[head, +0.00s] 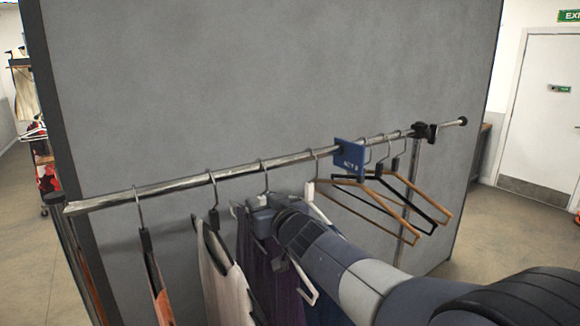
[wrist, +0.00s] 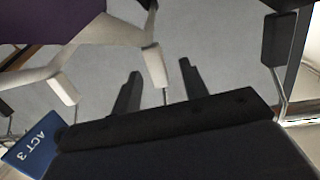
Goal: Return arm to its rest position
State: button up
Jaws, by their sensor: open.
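My arm (head: 365,275) reaches in from the lower right of the head view. My gripper (head: 258,207) is at its far end, just below the clothes rail (head: 170,182) and among the hanging garments. In the wrist view my gripper (wrist: 159,68) has its two dark fingers spread apart. A pale hanger (wrist: 155,66) and its thin wire hook show between the fingers in the picture; I cannot tell their depth, but no grip on them shows. The fingertips are partly hidden in the head view.
A purple garment (head: 258,280) and a cream garment (head: 226,285) hang close to my gripper. A blue sign (head: 348,157) and wooden hangers (head: 372,207) hang to the right. A grey panel (head: 270,80) stands behind the rail. Open floor (head: 508,230) shows at right.

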aim_at(266, 191)
dwell(0.4)
jog(key=shift+f+b, duration=0.35)
jog(key=shift+s+d+f, duration=0.1)
jog(key=shift+s+d, duration=0.05)
jog(key=shift+s, duration=0.05)
jog(key=v, duration=1)
jog(key=shift+s+d+r+p, duration=0.15)
jog(key=shift+r+p, duration=0.1)
jog(key=shift+p, duration=0.05)
jog(key=x, duration=1)
jog(key=shift+f+b, duration=0.2)
jog(key=shift+b, duration=0.15)
jog(key=r+p, duration=0.3)
jog(key=r, duration=0.1)
jog(key=shift+w+a+r+p, duration=0.1)
jog(key=shift+w+a+p, duration=0.15)
jog(key=shift+w+p, duration=0.05)
jog(key=s+d, duration=0.1)
jog(key=s+d+b, duration=0.1)
jog(key=s, duration=0.1)
jog(key=shift+f, duration=0.35)
jog(key=shift+s+d, duration=0.35)
jog(key=shift+s, duration=0.15)
